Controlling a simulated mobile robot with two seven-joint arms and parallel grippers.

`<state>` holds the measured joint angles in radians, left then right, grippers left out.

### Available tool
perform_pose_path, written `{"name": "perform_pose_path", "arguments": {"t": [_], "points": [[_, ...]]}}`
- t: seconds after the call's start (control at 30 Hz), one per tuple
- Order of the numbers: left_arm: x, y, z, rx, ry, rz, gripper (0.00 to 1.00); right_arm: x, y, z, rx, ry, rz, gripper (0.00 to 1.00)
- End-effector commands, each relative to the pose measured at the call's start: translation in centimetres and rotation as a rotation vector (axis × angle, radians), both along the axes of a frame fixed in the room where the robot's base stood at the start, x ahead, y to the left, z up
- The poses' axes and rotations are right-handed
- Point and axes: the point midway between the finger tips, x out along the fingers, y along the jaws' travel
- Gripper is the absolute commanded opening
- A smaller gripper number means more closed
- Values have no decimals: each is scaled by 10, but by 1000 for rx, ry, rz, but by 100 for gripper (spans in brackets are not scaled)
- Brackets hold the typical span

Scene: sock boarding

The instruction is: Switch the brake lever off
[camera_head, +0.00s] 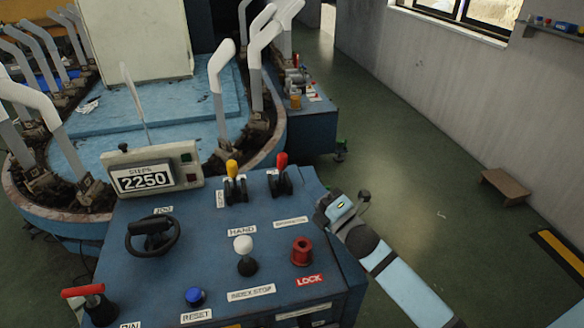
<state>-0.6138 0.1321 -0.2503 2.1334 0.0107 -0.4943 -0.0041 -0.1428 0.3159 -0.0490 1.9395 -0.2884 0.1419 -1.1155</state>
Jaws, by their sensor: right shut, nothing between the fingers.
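The blue control console (200,250) carries several levers. A yellow-topped lever (233,180) and a red-topped lever (280,175) stand upright at its back edge. A white-knobbed lever (244,254) stands mid-panel above an "INDEX STOP" label. A red T-handled lever (88,300) is at the front left, by a label reading "PIN". The label (291,222) below the red-topped lever is too small to read, so I cannot tell which lever is the brake. My right gripper (325,207) is shut and empty at the console's right edge, apart from the levers. My left gripper is out of view.
A black handwheel (153,237), blue button (195,297) and red knob (302,251) by a "LOCK" label share the panel. A counter display (152,173) reads 2250. Behind stands a ring of white sock forms (221,80). Floor at right is mostly clear, with a small step (504,190).

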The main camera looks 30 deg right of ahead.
Motion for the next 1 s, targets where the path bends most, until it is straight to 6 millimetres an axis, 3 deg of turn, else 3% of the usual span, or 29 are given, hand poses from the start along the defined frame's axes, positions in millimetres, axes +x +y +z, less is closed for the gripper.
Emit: {"name": "perform_pose_path", "arguments": {"t": [0.2, 0.4, 1.0], "points": [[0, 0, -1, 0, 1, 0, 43, 43, 11, 15, 0, -2, 0, 0], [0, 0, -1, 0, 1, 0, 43, 66, 17, 22, 2, -1, 1, 0], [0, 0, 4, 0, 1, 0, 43, 75, 18, 26, 3, 12, 0, 0]]}}
